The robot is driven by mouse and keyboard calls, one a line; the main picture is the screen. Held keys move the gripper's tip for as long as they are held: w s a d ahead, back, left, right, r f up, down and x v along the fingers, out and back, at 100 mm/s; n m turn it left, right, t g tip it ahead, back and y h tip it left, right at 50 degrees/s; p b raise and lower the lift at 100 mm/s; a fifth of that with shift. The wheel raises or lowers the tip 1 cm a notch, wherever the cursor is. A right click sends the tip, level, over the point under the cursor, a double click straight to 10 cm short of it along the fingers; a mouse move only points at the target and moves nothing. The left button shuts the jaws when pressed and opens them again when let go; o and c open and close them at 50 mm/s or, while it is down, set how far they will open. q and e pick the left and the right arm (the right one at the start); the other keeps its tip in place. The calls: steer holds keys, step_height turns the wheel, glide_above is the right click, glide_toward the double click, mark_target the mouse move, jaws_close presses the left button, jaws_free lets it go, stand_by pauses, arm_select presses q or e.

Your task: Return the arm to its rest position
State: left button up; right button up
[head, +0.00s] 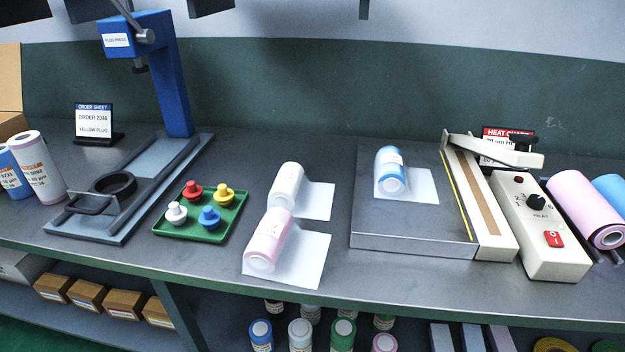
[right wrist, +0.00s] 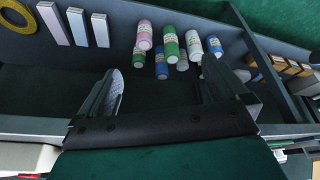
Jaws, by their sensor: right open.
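My right gripper (right wrist: 158,80) shows in the right wrist view with its two fingers spread wide apart. It is open and nothing is between the fingers. Behind it is the lower shelf with several capped bottles (right wrist: 169,43), which stand apart from the fingers as far as this view shows. In the head view neither gripper can be made out over the bench (head: 310,285). My left gripper is not in view.
A blue press (head: 170,75) stands at left beside a green tray (head: 222,226) of coloured plugs. White (head: 287,186), pink (head: 269,240) and blue (head: 390,170) rolls lie on white sheets. A heat sealer (head: 535,225) stands at right. Bottles (head: 300,335) sit below the bench edge.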

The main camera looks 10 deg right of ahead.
steer(key=w+a+f+t+y, duration=0.1)
steer(key=w+a+f+t, duration=0.1)
steer(key=w+f+t, duration=0.4)
steer(key=shift+w+a+f+n+t+y, duration=0.2)
steer(key=shift+a+f+n+t+y, duration=0.1)
steer(key=shift+f, duration=0.7)
stand_by(0.6)
